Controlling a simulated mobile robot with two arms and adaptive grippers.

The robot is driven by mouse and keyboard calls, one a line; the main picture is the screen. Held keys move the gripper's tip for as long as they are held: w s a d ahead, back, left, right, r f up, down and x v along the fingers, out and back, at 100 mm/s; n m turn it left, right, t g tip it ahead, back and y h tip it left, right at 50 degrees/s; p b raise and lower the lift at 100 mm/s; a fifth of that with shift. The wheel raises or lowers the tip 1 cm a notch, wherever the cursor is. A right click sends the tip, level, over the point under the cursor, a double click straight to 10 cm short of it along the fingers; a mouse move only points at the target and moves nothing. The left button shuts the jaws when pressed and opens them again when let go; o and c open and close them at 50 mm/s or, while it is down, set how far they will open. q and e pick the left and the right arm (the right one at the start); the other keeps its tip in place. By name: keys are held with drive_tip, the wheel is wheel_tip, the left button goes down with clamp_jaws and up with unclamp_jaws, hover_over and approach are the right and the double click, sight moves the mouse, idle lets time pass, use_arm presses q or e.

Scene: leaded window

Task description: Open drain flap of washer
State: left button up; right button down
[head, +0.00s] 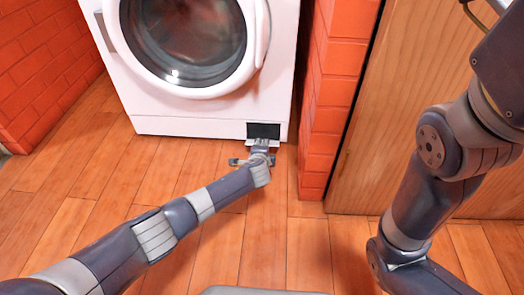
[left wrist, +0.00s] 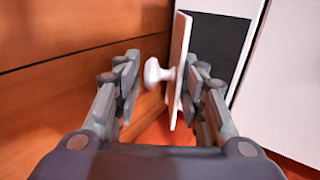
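The white washer (head: 200,112) stands at the back of the head view. Its drain opening shows as a dark square (head: 263,131) at the lower right of its front, and also in the left wrist view (left wrist: 222,38). The white drain flap (left wrist: 181,60) is swung out from the opening, seen nearly edge-on. Its round white knob (left wrist: 155,72) points toward the left finger. My left gripper (head: 256,157) is at the flap. In the left wrist view its open fingers (left wrist: 162,92) are on either side of the flap, the right one on the opening's side. Contact is unclear. My right gripper is out of view.
An orange brick wall (head: 330,90) stands just right of the washer, with a wooden panel (head: 435,110) beyond it. Another brick wall (head: 40,70) is at the left. The wooden floor (head: 110,190) in front of the washer is clear except for my arm.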

use_arm(q)
clamp_jaws()
drive_tip(key=shift+f, duration=0.1)
drive_tip(key=shift+s+a+f+t, duration=0.1)
drive_tip(key=shift+f+t, duration=0.15)
drive_tip(key=shift+t, duration=0.35)
drive_tip(key=shift+f, duration=0.15)
drive_tip(key=o, duration=0.5)
unclamp_jaws()
drive_tip(key=shift+s, duration=0.2)
drive_tip(key=shift+v, duration=3.85)
